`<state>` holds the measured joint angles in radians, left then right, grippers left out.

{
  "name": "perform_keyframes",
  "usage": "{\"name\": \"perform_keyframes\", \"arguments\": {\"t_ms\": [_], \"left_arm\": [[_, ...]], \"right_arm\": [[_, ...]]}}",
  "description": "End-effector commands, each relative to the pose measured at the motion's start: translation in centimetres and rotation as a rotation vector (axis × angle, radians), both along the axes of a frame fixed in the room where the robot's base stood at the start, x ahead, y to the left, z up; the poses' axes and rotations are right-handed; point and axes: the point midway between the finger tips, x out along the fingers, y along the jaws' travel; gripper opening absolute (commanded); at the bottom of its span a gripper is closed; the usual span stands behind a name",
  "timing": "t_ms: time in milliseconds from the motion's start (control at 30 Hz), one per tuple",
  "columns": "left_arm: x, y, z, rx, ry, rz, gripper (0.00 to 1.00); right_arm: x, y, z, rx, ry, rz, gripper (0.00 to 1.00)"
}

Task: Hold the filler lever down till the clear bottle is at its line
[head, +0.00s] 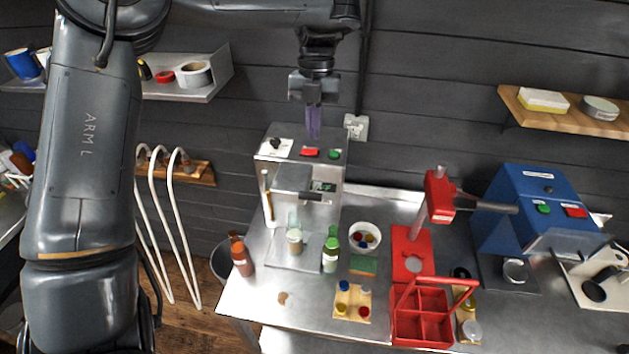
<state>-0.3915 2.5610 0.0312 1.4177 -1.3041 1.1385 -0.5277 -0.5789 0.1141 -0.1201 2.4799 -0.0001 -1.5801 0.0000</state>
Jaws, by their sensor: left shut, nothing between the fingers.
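The grey filler machine (335,160) stands at the back left of the steel bench. Its front has a lever with a dark grip (311,196). A clear bottle (294,238) stands upright on the plate below the front of the machine; its level and line are too small to read. My left gripper (313,136) points down with its purple fingers shut and empty. It appears over the machine's top, near the red and green buttons, apart from the lever; its exact height is hard to tell. My right gripper is not in view.
A green bottle (330,252) stands right of the clear one, and a brown bottle (240,256) at the bench's left edge. A bowl of caps (378,236), a red capper (436,200), a red crate (420,328) and a blue machine (520,190) lie to the right.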

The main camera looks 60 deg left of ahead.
Motion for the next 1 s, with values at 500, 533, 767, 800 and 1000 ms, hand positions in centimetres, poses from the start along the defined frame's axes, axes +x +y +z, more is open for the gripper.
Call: {"name": "perform_keyframes", "arguments": {"t_ms": [500, 533, 767, 800, 1000], "left_arm": [[-0.5, -0.5, -4.0, -0.002, 0.002, -0.002, 0.00], [-0.6, -0.6, -4.5, -0.002, 0.002, -0.003, 0.00], [-1.1, -1.3, -8.4, -0.006, 0.003, -0.002, 0.00], [-1.2, -1.4, -9.0, -0.005, 0.003, -0.002, 0.00], [-1.6, -1.8, -11.8, -0.003, 0.003, 0.000, 0.00]], "right_arm": [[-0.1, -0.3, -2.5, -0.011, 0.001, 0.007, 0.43], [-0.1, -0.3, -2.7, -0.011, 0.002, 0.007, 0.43], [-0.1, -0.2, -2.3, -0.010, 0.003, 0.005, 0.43], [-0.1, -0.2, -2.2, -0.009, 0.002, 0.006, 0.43], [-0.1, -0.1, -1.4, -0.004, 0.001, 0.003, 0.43]]}}
